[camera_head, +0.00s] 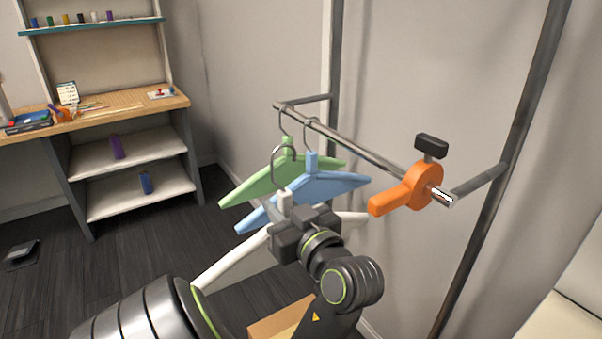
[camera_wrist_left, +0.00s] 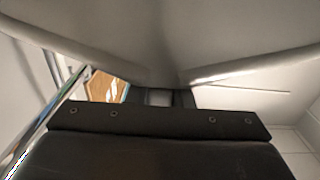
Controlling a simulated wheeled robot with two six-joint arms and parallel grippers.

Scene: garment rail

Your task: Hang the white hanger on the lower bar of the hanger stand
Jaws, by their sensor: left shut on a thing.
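My left gripper (camera_head: 287,221) is shut on the white hanger (camera_head: 231,258), just below its neck. The hanger is roughly upright, with its two arms spreading to either side of the gripper. Its grey hook (camera_head: 273,165) appears in front of and below the bar (camera_head: 345,143), apart from it in the picture. The white hanger also fills the top of the left wrist view (camera_wrist_left: 160,40), above the dark gripper body. The bar belongs to the hanger stand (camera_head: 512,150). The right gripper is not in view.
A green hanger (camera_head: 265,178) and a blue hanger (camera_head: 325,186) hang near the bar's far end. An orange clamp (camera_head: 408,190) with a black knob sits near its close end. The bar between them is bare. A desk with shelves (camera_head: 120,104) stands at the left.

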